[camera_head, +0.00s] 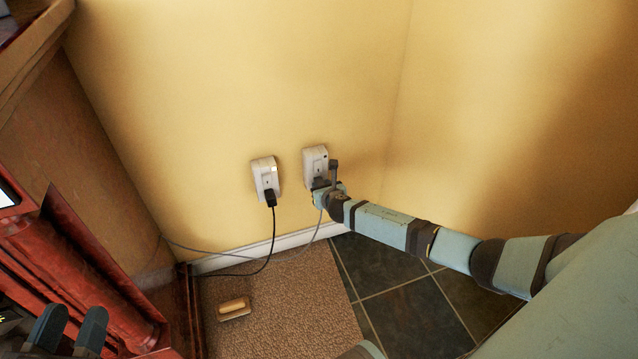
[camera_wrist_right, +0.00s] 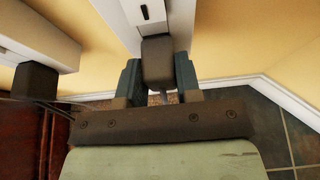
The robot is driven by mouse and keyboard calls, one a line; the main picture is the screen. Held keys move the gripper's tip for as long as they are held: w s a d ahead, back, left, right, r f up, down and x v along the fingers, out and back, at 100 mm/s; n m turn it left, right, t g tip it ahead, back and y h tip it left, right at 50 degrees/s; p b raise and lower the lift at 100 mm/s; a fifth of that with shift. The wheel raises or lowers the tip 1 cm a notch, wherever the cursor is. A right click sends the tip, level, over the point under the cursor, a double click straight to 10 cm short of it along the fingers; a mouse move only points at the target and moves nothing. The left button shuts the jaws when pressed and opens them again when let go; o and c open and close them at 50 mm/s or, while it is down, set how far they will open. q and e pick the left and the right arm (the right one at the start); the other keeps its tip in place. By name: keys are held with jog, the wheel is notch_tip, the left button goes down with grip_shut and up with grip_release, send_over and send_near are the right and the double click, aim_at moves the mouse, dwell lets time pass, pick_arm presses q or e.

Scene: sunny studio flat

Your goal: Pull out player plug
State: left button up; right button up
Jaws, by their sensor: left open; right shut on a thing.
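Two white wall outlets are on the yellow wall: a left outlet (camera_head: 264,173) and a right outlet (camera_head: 315,160). A black plug (camera_head: 270,198) sits in the lower socket of the left outlet, and a black cord hangs from it. My right gripper (camera_head: 325,187) is at the lower part of the right outlet. In the right wrist view, its fingers are shut on a dark plug (camera_wrist_right: 158,62) whose front end meets the right outlet (camera_wrist_right: 145,14); I cannot tell how deep it sits. A grey cord hangs below it. My left gripper (camera_head: 70,330) is open and empty at the bottom left.
Red-brown wooden furniture (camera_head: 80,260) stands at the left. A brown rug (camera_head: 290,300) lies below the outlets, with a small tan block-like object (camera_head: 233,308) on it. Dark floor tiles (camera_head: 405,305) lie to the right.

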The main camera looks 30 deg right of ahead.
jog(key=shift+s+a+p, duration=0.2)
jog(key=shift+s+p, duration=0.2)
jog(key=shift+s, duration=0.5)
jog(key=shift+s+a+p, duration=0.25)
jog(key=shift+s+p, duration=0.1)
jog(key=shift+s, duration=0.55)
jog(key=shift+s+a+p, duration=0.2)
jog(key=shift+s+p, duration=0.2)
jog(key=shift+s, duration=0.5)
